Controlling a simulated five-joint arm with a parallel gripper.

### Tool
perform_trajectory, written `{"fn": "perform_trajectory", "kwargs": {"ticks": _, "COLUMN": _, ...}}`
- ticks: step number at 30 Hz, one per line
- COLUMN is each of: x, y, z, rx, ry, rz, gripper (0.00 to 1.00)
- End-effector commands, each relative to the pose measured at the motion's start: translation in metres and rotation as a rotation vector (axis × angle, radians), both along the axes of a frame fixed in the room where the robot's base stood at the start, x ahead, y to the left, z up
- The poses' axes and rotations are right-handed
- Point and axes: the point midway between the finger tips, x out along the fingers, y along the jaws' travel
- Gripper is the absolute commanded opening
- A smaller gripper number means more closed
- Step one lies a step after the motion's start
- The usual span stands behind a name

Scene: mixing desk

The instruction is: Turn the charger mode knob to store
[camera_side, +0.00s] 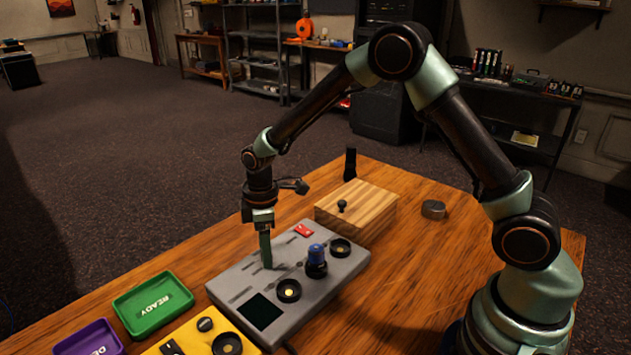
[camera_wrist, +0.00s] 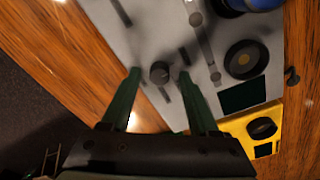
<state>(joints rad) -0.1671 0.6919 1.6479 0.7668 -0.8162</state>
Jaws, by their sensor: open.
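A grey device (camera_side: 232,283) with a dark screen (camera_side: 262,310) lies on the wooden table. My gripper (camera_side: 266,264) points down over its left part. In the wrist view my gripper (camera_wrist: 160,76) is open, with one green finger on each side of a small dark round knob (camera_wrist: 159,72) on the grey panel (camera_wrist: 165,22). I cannot tell whether either finger touches the knob. The knob is hidden by my fingers in the side view, and no mode label is legible.
A black ring dial (camera_side: 289,291) and a blue-topped cylinder (camera_side: 316,253) stand on the grey device, right of my gripper. A yellow device (camera_side: 188,340), a green READY tray (camera_side: 152,305) and a purple tray (camera_side: 90,340) lie in front. A wooden box (camera_side: 357,207) stands behind.

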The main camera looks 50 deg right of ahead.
Motion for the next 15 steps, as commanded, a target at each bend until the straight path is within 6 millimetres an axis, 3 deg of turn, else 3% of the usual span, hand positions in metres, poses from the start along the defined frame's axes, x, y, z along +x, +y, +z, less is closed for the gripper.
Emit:
{"fn": "perform_trajectory", "kwargs": {"ticks": 4, "x": 0.0002, "y": 0.0000, "z": 0.0002, "rx": 0.000, "ry": 0.000, "rz": 0.000, "gripper": 0.61}}
{"fn": "perform_trajectory", "kwargs": {"ticks": 5, "x": 0.0002, "y": 0.0000, "z": 0.0003, "rx": 0.000, "ry": 0.000, "rz": 0.000, "gripper": 0.54}}
{"fn": "perform_trajectory", "kwargs": {"ticks": 9, "x": 0.0001, "y": 0.0000, "z": 0.0004, "rx": 0.000, "ry": 0.000, "rz": 0.000, "gripper": 0.00}}
{"fn": "perform_trajectory", "kwargs": {"ticks": 15, "x": -0.0002, "y": 0.0003, "z": 0.0006, "rx": 0.000, "ry": 0.000, "rz": -0.003, "gripper": 0.00}}
